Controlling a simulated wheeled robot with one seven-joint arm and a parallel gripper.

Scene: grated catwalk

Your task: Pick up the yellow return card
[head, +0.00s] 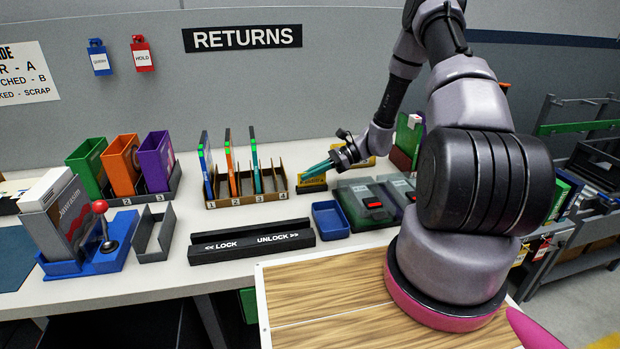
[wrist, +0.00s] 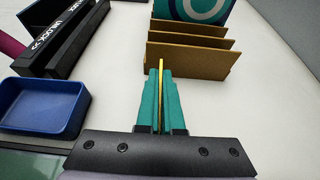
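The yellow return card (head: 312,184) is upright beside the right end of the numbered rack in the head view, with dark print on its face. In the wrist view the card (wrist: 161,84) is seen edge-on as a thin yellow strip between the teal fingers. My gripper (head: 320,168) reaches down to it from the right. In the wrist view my gripper (wrist: 160,95) has its fingers closed on both sides of the card. The card's lower edge is hard to see, so I cannot tell whether it touches the counter.
The numbered rack (head: 262,199) holds blue, orange and teal cases; its right end slot looks empty. A blue tray (head: 330,219) and black lock/unlock bar (head: 252,247) lie in front. Dark devices (head: 372,203) stand right of the tray. Another yellow item (head: 366,162) is behind my gripper.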

